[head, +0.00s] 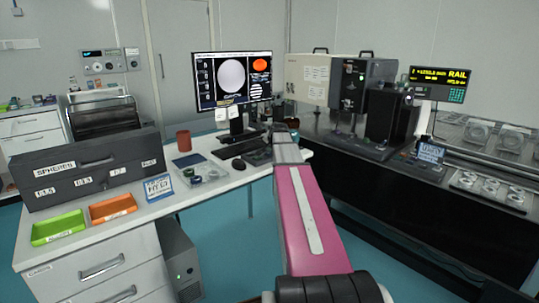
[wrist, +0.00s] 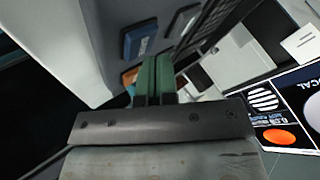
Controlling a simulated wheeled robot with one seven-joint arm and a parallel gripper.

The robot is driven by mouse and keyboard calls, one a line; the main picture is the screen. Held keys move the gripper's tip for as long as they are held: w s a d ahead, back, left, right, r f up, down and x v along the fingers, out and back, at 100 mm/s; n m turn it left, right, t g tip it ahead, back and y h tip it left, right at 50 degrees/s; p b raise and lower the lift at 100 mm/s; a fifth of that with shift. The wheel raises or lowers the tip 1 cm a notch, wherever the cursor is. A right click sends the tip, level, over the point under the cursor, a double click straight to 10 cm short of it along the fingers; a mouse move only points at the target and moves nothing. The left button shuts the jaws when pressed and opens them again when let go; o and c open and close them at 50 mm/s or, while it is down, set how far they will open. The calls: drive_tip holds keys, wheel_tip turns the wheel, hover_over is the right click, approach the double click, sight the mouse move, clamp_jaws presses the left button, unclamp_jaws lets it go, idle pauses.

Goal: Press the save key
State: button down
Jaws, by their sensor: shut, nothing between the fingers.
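My gripper (wrist: 154,66) shows in the wrist view with its two green fingers together and nothing between them. In the head view my arm reaches over the right end of the desk, and the fingertips are hidden behind it. A dark keyboard (head: 232,149) lies on the desk in front of the monitor (head: 232,80). A dark keypad-like unit (head: 258,157) sits at its right, close to my arm. In the wrist view a dark keyed strip (wrist: 208,25) lies up and right of the fingers. The save key's label cannot be made out.
A mouse (head: 238,164), a red mug (head: 184,140) and a clear tray (head: 204,176) are on the white desk (head: 225,185). Instruments (head: 360,90) stand on the dark optical table at right.

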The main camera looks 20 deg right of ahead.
sight(271, 153)
drive_tip(key=shift+f, duration=0.4)
idle(0.7)
drive_tip(key=shift+r, duration=0.8)
drive_tip(key=shift+r, duration=0.1)
drive_tip(key=shift+r, duration=2.4)
